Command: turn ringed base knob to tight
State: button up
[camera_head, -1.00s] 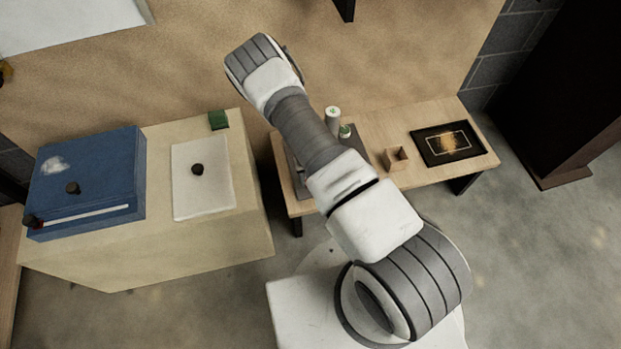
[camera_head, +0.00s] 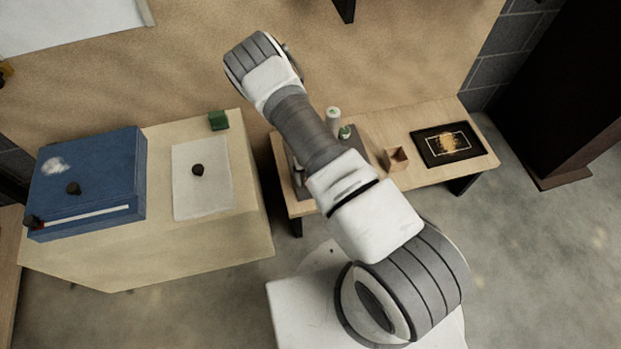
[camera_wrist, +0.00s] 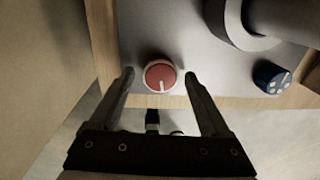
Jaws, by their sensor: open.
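A red knob (camera_wrist: 160,82) with a pale ring around it sits on a grey plate (camera_wrist: 158,30) in the wrist view. A white mark on the knob runs from near its middle toward the bottom of the picture. My gripper (camera_wrist: 159,74) is open, with one finger left and one finger right of the knob. Small gaps show between the fingers and the ring. Whether the tips are level with the knob I cannot tell. In the head view my arm hides the knob and the gripper.
A blue knob (camera_wrist: 271,77) and a thick grey cylinder (camera_wrist: 283,17) stand right of the red knob. The plate's wooden support (camera_wrist: 103,45) ends just below it. In the head view, the low bench also holds a small wooden box (camera_head: 396,158) and a dark framed picture (camera_head: 448,145).

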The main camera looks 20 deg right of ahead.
notch_tip(320, 180, up, 17)
jog(key=p, duration=0.5)
jog(key=shift+a+f+p, duration=0.15)
jog(key=shift+a+p, duration=0.2)
jog(key=shift+a, duration=0.05)
jog(key=s+a+r+n+t+y, duration=0.1)
jog(key=a+r+n+y, duration=0.15)
jog(key=r+n, duration=0.85)
jog(key=a+r+n+t+y, duration=0.1)
jog(key=a+r+n, duration=0.25)
jog(key=r, duration=1.35)
jog(key=s+d+r+n+t+h, duration=0.15)
jog(key=s+d+r+n, duration=0.25)
jog(key=s+r+n, duration=0.6)
jog(key=s+d+r+n+t+h, duration=0.1)
jog(key=s+d+r+n+t, duration=0.15)
jog(key=s+r+n, duration=0.85)
notch_tip(320, 180, up, 15)
jog(key=w+p, duration=0.1)
jog(key=p, duration=1.6)
jog(key=shift+w+d+r+n+p, duration=0.15)
jog(key=shift+w+d+n+p, duration=0.1)
jog(key=shift+n+p, duration=0.1)
